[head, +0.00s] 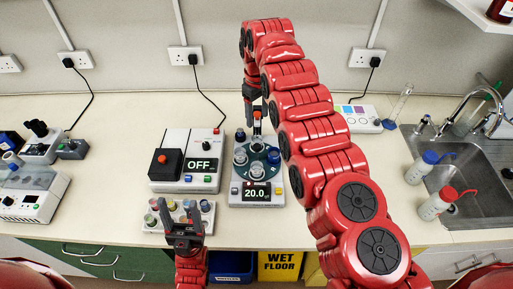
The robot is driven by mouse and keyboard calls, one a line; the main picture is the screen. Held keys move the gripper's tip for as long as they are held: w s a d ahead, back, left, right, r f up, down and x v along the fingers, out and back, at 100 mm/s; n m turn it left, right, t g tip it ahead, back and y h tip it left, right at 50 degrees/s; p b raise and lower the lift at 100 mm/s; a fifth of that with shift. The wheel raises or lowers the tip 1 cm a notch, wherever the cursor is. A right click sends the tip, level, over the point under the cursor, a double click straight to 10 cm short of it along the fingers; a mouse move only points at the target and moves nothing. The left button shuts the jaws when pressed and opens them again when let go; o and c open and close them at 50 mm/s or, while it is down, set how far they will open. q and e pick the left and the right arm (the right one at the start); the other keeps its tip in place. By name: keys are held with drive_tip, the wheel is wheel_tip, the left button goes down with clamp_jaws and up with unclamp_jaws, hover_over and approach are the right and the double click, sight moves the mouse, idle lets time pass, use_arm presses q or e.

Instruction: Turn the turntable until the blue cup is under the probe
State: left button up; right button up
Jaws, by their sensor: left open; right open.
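The turntable (258,153) is a dark green disc on a white device with a display reading 20.0. Several small cups stand on it. A cup at its right (274,157) looks bluish, but the cups are too small to tell the blue one for certain. The probe (257,124), with an orange top, stands at the back of the disc, partly hidden by my arm and gripper. My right gripper (254,106) is open, pointing down at the back of the device near the probe. My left gripper (183,233) is open and empty, at the front of the bench, left of the device.
A rack of colour-capped vials (160,221) lies just behind my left gripper. A sink (470,190) is at right.

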drive_tip(key=b, duration=0.8)
hover_over(257, 146)
wheel_tip(257, 146, down, 9)
drive_tip(key=shift+f, duration=0.1)
drive_tip(key=shift+a+p, duration=0.1)
drive_tip(key=shift+p, duration=1.1)
wheel_tip(257, 146, down, 4)
drive_tip(key=shift+r+p, duration=0.15)
drive_tip(key=shift+p, duration=0.2)
drive_tip(key=shift+w+f, duration=0.1)
drive_tip(key=shift+f, duration=0.4)
clamp_jaws()
